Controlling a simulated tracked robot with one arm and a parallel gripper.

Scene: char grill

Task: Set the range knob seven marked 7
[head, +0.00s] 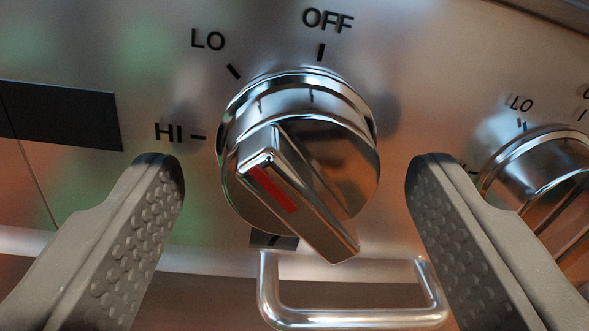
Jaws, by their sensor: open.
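A shiny chrome knob (340,150) sits on the steel front panel in the middle of the view. Its raised grip bar is tilted, running from upper left to lower right, with a red line on its upper-left end. The red end faces up and left, toward the side with the HI and LO marks. OFF is printed above the knob, LO at upper left and HI at left. A small dark tag (288,242) below is mostly hidden by the knob, and I cannot read its number. My gripper (295,165) is open, one finger on each side of the knob, apart from it.
A second chrome knob (530,165) with its own LO mark stands close to my right finger. A chrome bar handle (345,317) sticks out below the first knob. A dark rectangle (60,116) is on the panel at left.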

